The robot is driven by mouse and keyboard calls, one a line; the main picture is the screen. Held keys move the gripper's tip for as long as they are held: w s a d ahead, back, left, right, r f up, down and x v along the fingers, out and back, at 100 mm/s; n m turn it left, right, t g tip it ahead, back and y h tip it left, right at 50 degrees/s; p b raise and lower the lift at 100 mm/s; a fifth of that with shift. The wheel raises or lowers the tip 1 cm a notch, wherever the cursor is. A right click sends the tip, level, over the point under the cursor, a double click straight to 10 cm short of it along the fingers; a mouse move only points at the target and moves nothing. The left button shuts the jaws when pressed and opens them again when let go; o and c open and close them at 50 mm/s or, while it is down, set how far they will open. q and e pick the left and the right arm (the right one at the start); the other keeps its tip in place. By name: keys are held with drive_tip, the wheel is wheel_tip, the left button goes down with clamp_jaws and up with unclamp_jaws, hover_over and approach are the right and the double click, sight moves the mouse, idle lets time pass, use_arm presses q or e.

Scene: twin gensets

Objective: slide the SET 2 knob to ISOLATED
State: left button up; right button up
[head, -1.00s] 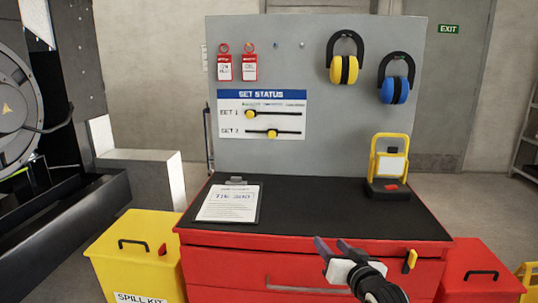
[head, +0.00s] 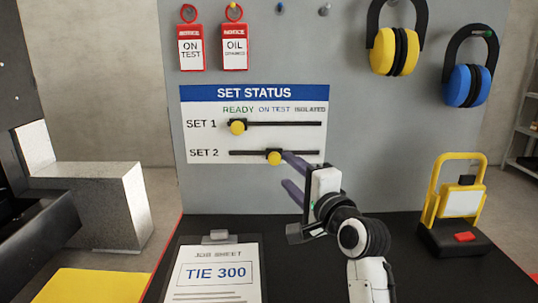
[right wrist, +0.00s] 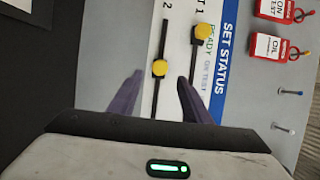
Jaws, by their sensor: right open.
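The SET STATUS board (head: 253,122) hangs on the grey panel, with READY, ON TEST and ISOLATED printed left to right. The yellow SET 2 knob (head: 274,158) sits mid-slot, below ON TEST. The SET 1 knob (head: 237,127) is at the left end, below READY. My right gripper (head: 287,171) is open in front of the board, its upper fingertip close to the right of the SET 2 knob in the head view. In the right wrist view the SET 2 knob (right wrist: 160,67) shows beyond and between the spread fingers (right wrist: 158,88); I see no contact. My left gripper is out of view.
Two red tags (head: 191,48) hang above the board. Yellow ear defenders (head: 394,50) and blue ear defenders (head: 467,84) hang at right. A clipboard (head: 215,270) and a yellow-framed stand (head: 455,210) rest on the black top. The panel right of the board is clear.

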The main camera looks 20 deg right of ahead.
sight(276, 160)
drive_tip(key=w, duration=0.6)
drive_tip(key=w+a, duration=0.1)
drive_tip(key=w, duration=0.2)
clamp_jaws()
